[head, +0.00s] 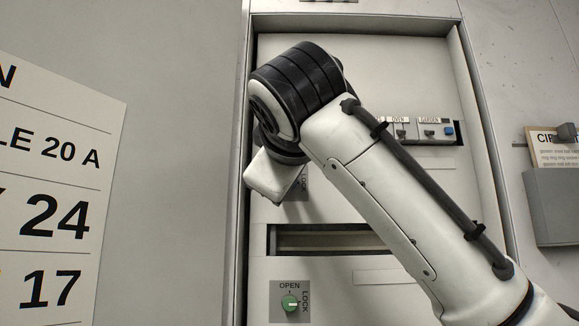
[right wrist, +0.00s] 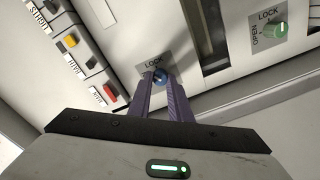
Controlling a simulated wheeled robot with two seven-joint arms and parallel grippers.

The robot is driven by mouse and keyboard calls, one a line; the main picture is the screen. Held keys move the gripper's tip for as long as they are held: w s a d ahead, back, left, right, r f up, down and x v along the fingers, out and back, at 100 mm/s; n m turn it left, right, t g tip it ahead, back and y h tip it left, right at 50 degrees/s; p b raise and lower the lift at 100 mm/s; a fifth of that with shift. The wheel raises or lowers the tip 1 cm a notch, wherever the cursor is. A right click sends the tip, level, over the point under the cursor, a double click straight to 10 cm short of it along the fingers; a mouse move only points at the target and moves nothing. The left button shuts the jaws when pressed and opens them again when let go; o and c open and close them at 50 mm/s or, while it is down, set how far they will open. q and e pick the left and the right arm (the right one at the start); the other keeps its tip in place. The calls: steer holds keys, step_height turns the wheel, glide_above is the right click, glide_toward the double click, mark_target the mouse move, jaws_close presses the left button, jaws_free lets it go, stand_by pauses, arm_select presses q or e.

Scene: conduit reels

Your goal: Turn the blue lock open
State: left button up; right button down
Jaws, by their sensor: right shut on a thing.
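The blue lock (right wrist: 161,76) is a small round knob on a grey plate marked LOCK, at the upper middle of the right wrist view. My right gripper (right wrist: 160,84) is shut on it, with one purple-grey finger at each side. The fingers hide part of the knob, and I cannot tell which way it points. In the head view my right arm hides the knob; only an edge of its plate (head: 303,184) shows. My left gripper is in neither view.
A green lock (head: 290,303) sits lower on the panel, its white mark towards LOCK. A dark slot (head: 325,239) lies between. Breakers (head: 430,132) show behind my arm, and a red switch (right wrist: 110,92) in the wrist view. A card holder (head: 553,205) stands at right.

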arm_select(q)
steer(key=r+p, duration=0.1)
steer(key=p, duration=0.1)
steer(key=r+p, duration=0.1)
steer(key=p, duration=0.1)
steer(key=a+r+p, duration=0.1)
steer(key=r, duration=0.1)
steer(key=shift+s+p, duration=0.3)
steer(key=shift+p, duration=0.1)
arm_select(e)
steer(key=n, duration=1.1)
steer(key=shift+h, duration=0.3)
steer(key=shift+f+n, duration=0.1)
steer(key=shift+n, duration=0.2)
steer(key=c, duration=1.6)
jaws_free()
steer(key=shift+c, duration=0.2)
steer(key=shift+a, duration=0.1)
